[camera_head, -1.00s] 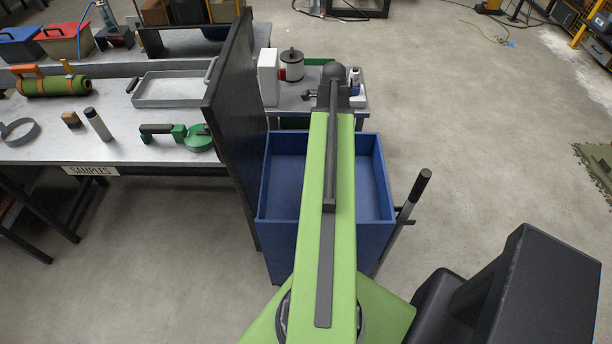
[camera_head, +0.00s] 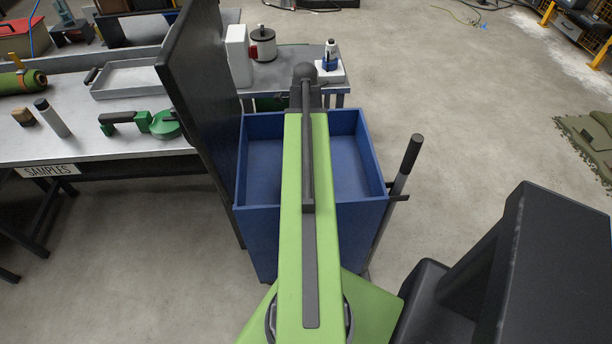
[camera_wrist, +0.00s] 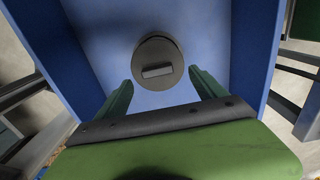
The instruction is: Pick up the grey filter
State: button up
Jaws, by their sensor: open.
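In the wrist view, a round dark grey piece with a raised bar across it, which looks like the grey filter (camera_wrist: 158,56), lies on the floor of the blue bin (camera_wrist: 265,45). My gripper (camera_wrist: 160,80) is open, its two green fingers apart, one toward each side of the piece. They do not appear to touch it; the height between them is hard to judge. In the head view, the blue bin (camera_head: 375,150) stands below my arm. The arm covers the middle of the bin, and neither the filter nor my fingers show there.
A tall black panel (camera_head: 195,100) stands along the bin's left side, beside the samples bench (camera_head: 90,150). A grey-handled lever (camera_head: 405,165) stands at the bin's right. A small table with a white box (camera_head: 238,55) is behind it. Open floor lies to the right.

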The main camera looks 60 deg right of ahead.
jog(key=f+b, duration=0.5)
jog(key=shift+s+a+f, duration=0.15)
jog(key=shift+s+f, duration=0.05)
jog(key=shift+s, duration=0.2)
jog(key=shift+r, duration=0.2)
grip_shut()
